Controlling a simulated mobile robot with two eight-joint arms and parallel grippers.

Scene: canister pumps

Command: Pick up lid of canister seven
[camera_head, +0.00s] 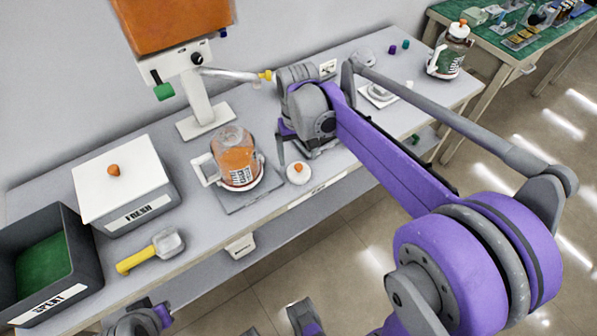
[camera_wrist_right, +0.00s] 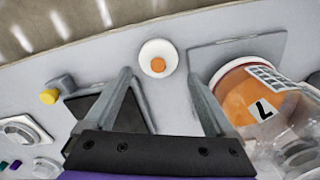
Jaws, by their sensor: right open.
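The lid (camera_head: 299,174) is a small white disc with an orange knob, lying on the grey table just right of canister seven. In the right wrist view the lid (camera_wrist_right: 149,72) shows between and beyond my fingertips. Canister seven (camera_head: 237,163) is clear with orange contents and a white handle; its label "7" shows in the right wrist view (camera_wrist_right: 263,110). My right gripper (camera_head: 292,151) is open and empty, behind and above the lid, apart from it. My left gripper is not clearly visible; only parts of my own body show at the bottom edge.
A white-lidded FRESH box (camera_head: 124,213) and an open SPENT bin (camera_head: 78,243) stand at left, with a yellow-handled scoop (camera_head: 150,252) in front. A pump stand (camera_head: 204,121) rises behind the canister. Another canister (camera_head: 449,52) stands far right. The table's front edge is close to the lid.

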